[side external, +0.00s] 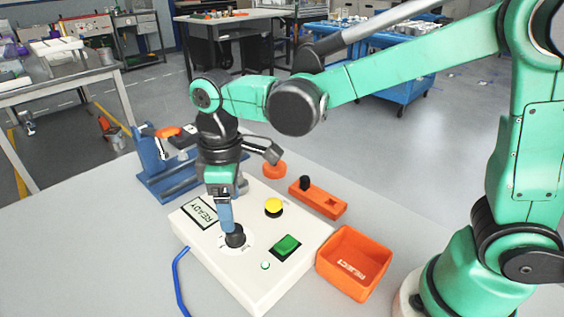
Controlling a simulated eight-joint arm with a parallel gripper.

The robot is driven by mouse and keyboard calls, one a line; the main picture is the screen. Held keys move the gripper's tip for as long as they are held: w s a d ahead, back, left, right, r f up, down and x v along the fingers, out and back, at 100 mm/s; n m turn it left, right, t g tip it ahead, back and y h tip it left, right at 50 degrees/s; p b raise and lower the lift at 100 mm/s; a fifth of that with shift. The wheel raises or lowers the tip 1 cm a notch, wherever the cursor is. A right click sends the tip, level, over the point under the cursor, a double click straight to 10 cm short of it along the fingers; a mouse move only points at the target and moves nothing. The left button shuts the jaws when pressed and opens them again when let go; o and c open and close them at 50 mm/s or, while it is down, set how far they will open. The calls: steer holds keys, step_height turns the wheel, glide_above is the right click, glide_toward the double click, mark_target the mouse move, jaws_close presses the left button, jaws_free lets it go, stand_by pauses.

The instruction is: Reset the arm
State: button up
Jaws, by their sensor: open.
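My gripper (228,216) points down over the white control box and is open. Its blue finger is right at the black knob (236,238) on the box; I cannot tell whether they touch, and the other finger is not clearly visible. The white control box (254,284) has a display reading READY (200,212), a yellow button (273,207) and a green rocker switch (286,245). A small green light (265,265) sits beside the switch.
An orange bin marked REJECT (348,284) stands right of the box. Behind it lies an orange block (330,203) with a black peg (305,183). A blue fixture (150,160) stands at the back left. A blue tube (178,283) lies at the front left. The left tabletop is clear.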

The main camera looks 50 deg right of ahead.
steer(key=s+d+r+m+t, duration=0.3)
steer(key=s+d+m+t, duration=0.2)
steer(key=d, duration=0.7)
steer(key=m+t, duration=0.2)
steer(key=m, duration=0.2)
steer(key=shift+s, duration=0.15)
